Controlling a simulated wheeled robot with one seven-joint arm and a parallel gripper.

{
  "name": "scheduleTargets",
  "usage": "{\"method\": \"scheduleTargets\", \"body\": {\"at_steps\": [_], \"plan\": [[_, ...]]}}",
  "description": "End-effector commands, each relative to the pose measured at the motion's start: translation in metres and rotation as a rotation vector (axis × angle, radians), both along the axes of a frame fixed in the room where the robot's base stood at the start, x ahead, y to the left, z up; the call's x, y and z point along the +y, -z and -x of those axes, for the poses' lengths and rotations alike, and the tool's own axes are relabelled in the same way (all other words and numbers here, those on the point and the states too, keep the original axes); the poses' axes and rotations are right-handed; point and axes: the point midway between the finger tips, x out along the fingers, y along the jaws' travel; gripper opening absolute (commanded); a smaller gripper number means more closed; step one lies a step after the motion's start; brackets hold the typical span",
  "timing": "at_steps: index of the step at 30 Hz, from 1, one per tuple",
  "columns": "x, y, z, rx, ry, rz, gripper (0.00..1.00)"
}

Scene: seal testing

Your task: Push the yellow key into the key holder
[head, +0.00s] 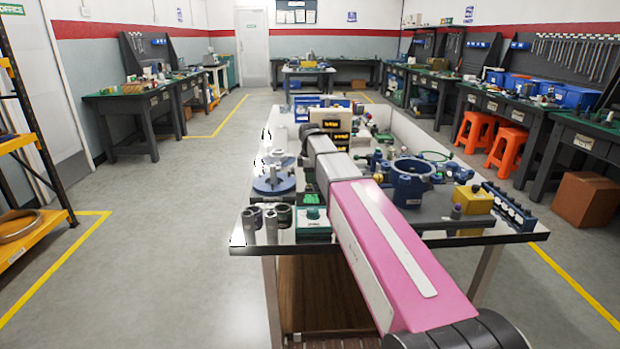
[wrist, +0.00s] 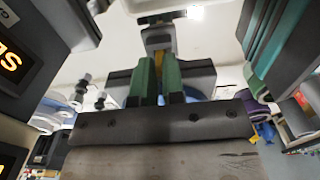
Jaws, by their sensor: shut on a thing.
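In the wrist view my gripper (wrist: 159,72) has its two green fingers close together around a narrow yellow piece, which looks like the yellow key (wrist: 159,62). The key's far end points at a grey block (wrist: 157,37) with a dark part above it. This may be the key holder; I cannot tell whether the key's tip is touching it or inside it. In the head view my pink and grey arm reaches over the table, and my fingers, the key and the holder cannot be made out.
A dark panel with orange characters (wrist: 10,60) is close at left in the wrist view, and a green and dark block (wrist: 277,40) is close at right. The white table (head: 240,238) is crowded with a blue disc fixture (head: 273,183), a blue ring housing (head: 408,182) and a yellow block (head: 473,200).

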Motion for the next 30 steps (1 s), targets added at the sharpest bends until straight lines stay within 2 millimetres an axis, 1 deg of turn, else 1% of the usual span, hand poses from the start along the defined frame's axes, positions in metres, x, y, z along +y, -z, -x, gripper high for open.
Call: {"method": "scheduleTargets", "body": {"at_steps": [8, 9, 11, 20, 23, 30], "plan": [[0.0, 0.002, 0.0, 0.0, 0.0, 0.0, 0.0], [0.0, 0.002, 0.0, 0.0, 0.0, 0.0, 0.19], [0.0, 0.002, 0.0, 0.0, 0.0, 0.0, 0.39], [0.0, 0.0, 0.0, 0.0, 0.0, 0.0, 0.39], [0.0, -0.006, 0.0, -0.001, 0.0, 0.0, 0.39], [0.0, -0.031, 0.0, -0.001, 0.0, 0.0, 0.39]]}}
